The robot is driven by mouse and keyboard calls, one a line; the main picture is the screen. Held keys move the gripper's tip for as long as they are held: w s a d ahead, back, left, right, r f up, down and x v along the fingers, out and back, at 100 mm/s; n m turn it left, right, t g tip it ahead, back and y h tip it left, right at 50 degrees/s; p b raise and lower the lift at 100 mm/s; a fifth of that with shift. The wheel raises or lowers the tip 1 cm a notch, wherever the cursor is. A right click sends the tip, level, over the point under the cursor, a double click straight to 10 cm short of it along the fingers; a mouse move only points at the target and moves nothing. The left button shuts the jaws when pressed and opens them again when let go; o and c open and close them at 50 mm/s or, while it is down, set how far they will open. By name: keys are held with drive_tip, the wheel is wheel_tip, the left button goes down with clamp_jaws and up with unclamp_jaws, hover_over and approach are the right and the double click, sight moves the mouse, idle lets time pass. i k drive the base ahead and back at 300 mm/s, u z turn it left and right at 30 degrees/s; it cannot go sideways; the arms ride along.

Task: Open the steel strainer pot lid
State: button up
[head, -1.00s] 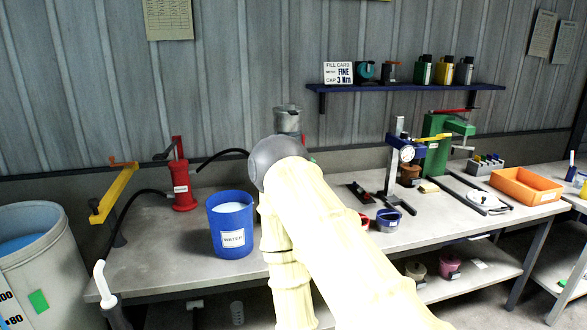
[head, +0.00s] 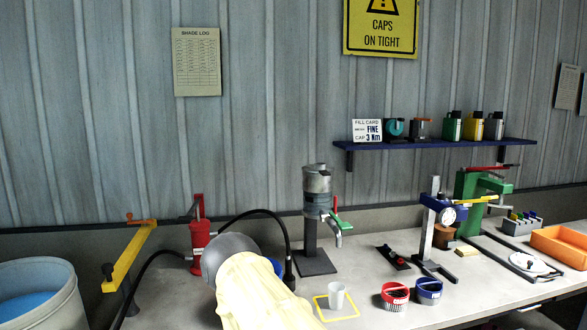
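The steel strainer pot (head: 317,187) sits high on a dark stand at the back of the bench in the head view. Its grey lid (head: 316,168) appears to be on top, though the detail is small. A spout with a green handle sticks out at its lower right. My arm, pale yellow with a grey joint, rises at the lower left of the pot and stands apart from it in the picture. My gripper is out of view, so its state and place do not show.
A red pump (head: 199,240) with a black hose stands left of the pot. A white cup (head: 336,295), a red container (head: 394,296) and a blue container (head: 429,291) stand in front. A blue shelf (head: 440,145) with bottles hangs at the right. A gauge stand (head: 437,225) is below it.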

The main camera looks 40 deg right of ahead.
sight(317, 168)
drive_tip(key=z, duration=0.15)
drive_tip(key=i, duration=0.8)
drive_tip(key=z, duration=0.55)
